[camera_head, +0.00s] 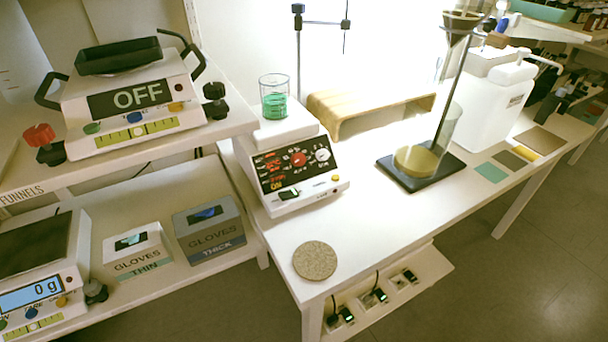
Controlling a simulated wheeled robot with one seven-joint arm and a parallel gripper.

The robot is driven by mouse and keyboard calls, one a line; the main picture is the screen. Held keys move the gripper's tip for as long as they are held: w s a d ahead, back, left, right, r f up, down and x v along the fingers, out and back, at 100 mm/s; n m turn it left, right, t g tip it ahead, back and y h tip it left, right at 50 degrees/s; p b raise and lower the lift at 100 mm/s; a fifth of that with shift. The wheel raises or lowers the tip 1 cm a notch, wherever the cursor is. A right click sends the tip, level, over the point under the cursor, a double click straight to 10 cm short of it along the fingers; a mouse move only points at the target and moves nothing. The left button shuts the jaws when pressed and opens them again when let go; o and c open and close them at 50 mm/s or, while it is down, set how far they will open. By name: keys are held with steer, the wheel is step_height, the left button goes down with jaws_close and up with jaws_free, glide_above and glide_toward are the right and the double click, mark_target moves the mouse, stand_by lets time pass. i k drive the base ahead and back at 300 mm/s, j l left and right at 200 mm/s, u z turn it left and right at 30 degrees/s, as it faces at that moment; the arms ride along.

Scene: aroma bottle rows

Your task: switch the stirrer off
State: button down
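The stirrer (296,181) is a white unit at the left part of the white bench. Its sloped black front panel has a red knob (298,159), a white dial (322,155) and glowing red-orange markings at the left. A dark rocker switch (289,194) sits low on the front, and a yellow button (336,178) is at the lower right. The small lettering is too blurred to read surely. A glass beaker (275,84) with green liquid stands on the stirrer's top plate. My gripper is not in view.
A cork mat (314,260) lies on the bench in front of the stirrer. A wooden stand (372,103) is behind it, and a funnel stand on a black base (421,168) is to the right. The front bench middle is clear.

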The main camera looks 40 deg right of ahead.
mark_target(291, 194)
steer(key=k+j+z, duration=0.15)
steer(key=j+z, duration=0.25)
steer(key=k+j+z, duration=0.1)
steer(key=z, duration=0.35)
steer(key=k, duration=0.05)
